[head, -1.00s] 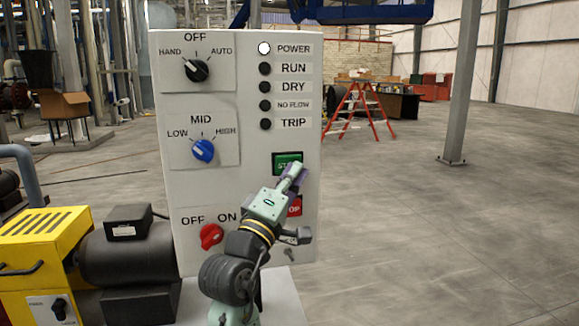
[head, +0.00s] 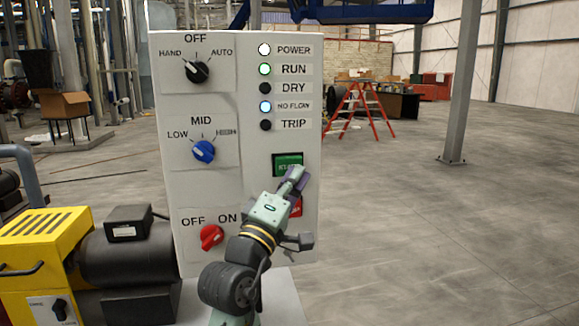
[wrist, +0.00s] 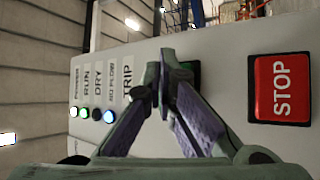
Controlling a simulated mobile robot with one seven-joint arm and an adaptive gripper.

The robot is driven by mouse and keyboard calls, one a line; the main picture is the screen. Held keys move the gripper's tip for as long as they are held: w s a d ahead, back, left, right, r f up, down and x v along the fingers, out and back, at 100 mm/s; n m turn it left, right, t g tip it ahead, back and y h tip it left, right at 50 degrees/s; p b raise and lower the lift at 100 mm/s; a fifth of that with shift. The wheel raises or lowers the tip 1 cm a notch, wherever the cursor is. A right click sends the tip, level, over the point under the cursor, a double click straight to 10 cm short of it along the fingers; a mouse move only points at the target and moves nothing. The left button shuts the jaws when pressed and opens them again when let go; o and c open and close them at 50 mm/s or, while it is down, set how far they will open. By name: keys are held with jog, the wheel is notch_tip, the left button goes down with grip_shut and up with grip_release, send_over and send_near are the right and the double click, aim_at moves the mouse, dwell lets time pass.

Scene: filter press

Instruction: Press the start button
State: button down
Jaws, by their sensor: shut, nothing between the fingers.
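The green start button (head: 288,164) is on the right side of the grey control panel (head: 245,180), under the indicator lamps. My gripper (head: 298,178) is shut and empty, with its tips at the lower part of the button. In the wrist view my gripper (wrist: 166,85) covers most of the green button (wrist: 196,75); whether the tips touch it cannot be told. The red stop button (wrist: 283,88) is to the right there, and partly hidden behind my gripper in the head view (head: 297,207). The POWER lamp (head: 264,49), RUN lamp (head: 264,69) and NO FLOW lamp (head: 265,106) are lit.
A black selector knob (head: 196,71) points to HAND. A blue knob (head: 204,151) and a red switch (head: 211,237) are on the panel's left. A yellow machine with a motor (head: 128,250) stands at the lower left.

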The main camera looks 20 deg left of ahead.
jog(key=shift+s+d, duration=0.1)
jog(key=shift+s+d+p, duration=0.25)
jog(key=shift+s+d, duration=0.45)
jog(key=shift+s, duration=0.35)
jog(key=shift+s+d+p, duration=0.2)
jog(key=shift+s+d, duration=0.5)
jog(key=shift+s, duration=0.35)
